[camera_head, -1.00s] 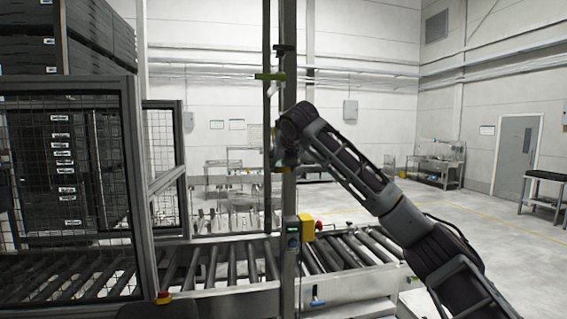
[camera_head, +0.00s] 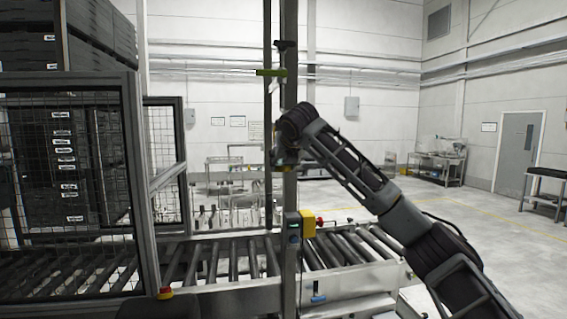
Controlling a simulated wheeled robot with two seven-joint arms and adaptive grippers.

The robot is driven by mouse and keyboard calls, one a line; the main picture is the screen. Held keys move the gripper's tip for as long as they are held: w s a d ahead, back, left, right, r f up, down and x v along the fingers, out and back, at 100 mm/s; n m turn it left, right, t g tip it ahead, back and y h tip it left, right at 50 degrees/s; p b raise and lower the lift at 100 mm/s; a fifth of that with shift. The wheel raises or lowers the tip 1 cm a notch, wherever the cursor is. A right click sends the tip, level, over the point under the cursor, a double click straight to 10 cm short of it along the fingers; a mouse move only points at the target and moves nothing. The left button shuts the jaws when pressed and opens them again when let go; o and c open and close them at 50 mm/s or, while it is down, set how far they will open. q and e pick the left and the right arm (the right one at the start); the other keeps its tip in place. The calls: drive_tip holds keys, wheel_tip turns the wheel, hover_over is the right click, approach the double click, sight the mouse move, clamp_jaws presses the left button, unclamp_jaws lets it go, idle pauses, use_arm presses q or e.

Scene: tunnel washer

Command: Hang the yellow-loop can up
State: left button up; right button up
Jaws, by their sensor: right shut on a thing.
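My right arm comes in from the lower right and bends down at the upright post. My right gripper (camera_head: 284,160) is at its end, in front of the post and seen mostly from behind. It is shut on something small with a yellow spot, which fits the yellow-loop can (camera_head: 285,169). The can is mostly hidden, so its tilt cannot be told. Above the gripper, a green bar (camera_head: 271,72) sticks out sideways at the posts, with a dark piece (camera_head: 285,45) higher up. I cannot tell whether either is a hanging place. My left gripper is not in view.
A roller conveyor (camera_head: 345,284) runs behind the post. A mesh guard (camera_head: 136,190) stands on the left. Open floor lies to the right.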

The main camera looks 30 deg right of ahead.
drive_tip(key=o, duration=1.1)
drive_tip(key=shift+s+r, duration=0.1)
drive_tip(key=v, duration=1.1)
drive_tip(key=shift+s+r, duration=0.15)
drive_tip(key=shift+s, duration=0.2)
drive_tip(key=shift+a, duration=0.1)
